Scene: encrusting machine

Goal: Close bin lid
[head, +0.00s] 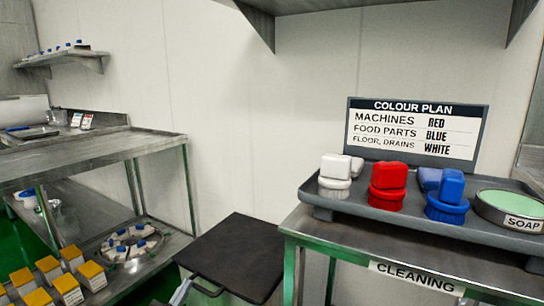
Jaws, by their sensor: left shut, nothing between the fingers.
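The bin lid (238,257) is a dark, flat, square panel at the bottom centre of the head view, between the steel shelving and the cleaning table. My left gripper (181,291) shows only in part as a grey shape at the bottom edge, beside the lid's front left corner. It is shut and empty; I cannot tell whether it touches the lid. My right gripper is not in view.
The cleaning table (400,263) stands close on the right, with a tray (375,212) of white, red and blue brushes and a soap tin (512,212). Steel shelving (95,160) with yellow boxes (68,289) and a round tray (137,262) of bottles stands at left.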

